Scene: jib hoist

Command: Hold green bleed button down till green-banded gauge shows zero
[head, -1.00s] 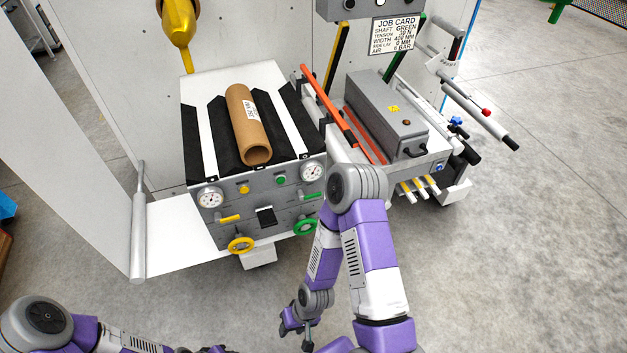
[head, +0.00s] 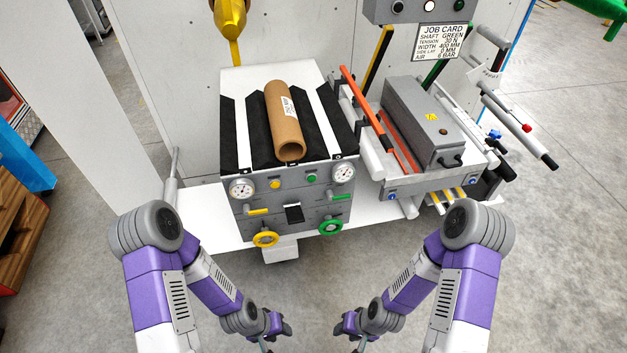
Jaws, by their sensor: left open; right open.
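The green bleed button (head: 312,178) sits on the upper right of the grey panel (head: 290,212) front. The right gauge (head: 343,171), a white dial, is beside it at the panel's right edge; its band and needle are too small to read. A green handwheel (head: 330,227) and a green lever (head: 341,196) are below it. My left gripper (head: 268,343) and my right gripper (head: 357,342) are low at the bottom edge, in front of and well apart from the panel. Both are open and empty, their fingertips partly cut off by the frame.
A yellow button (head: 275,184), left gauge (head: 241,187) and yellow handwheel (head: 265,239) are on the panel's left half. A cardboard tube (head: 284,120) lies on top. A grey machine with an orange bar (head: 367,108) stands right. Floor before the panel is clear.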

